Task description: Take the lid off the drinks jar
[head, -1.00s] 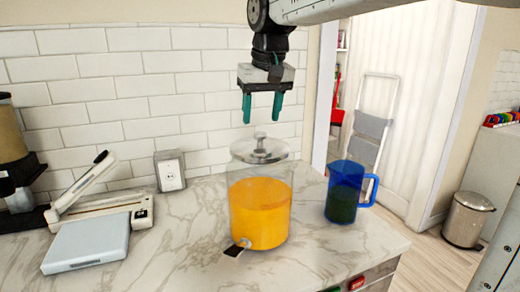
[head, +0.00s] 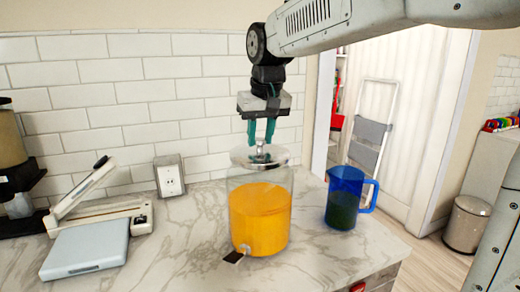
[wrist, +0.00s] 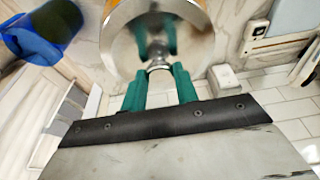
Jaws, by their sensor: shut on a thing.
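The drinks jar (head: 260,215) is a clear glass jar of orange drink with a tap low on its front, standing on the marble counter. Its shiny metal lid (head: 243,158) sits on the jar's top; the lid also shows in the wrist view (wrist: 120,45). My gripper (head: 260,140) points straight down above the jar, its green fingers shut on the lid's knob. In the wrist view my gripper's fingers (wrist: 160,82) stand on both sides of the round knob (wrist: 158,66). The fingers partly hide the knob in the head view.
A blue jug (head: 346,190) with dark contents stands close to the right of the jar. A paper trimmer (head: 105,225) and a pale blue scale-like slab (head: 88,250) lie to the left. Bare counter lies in front of the jar.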

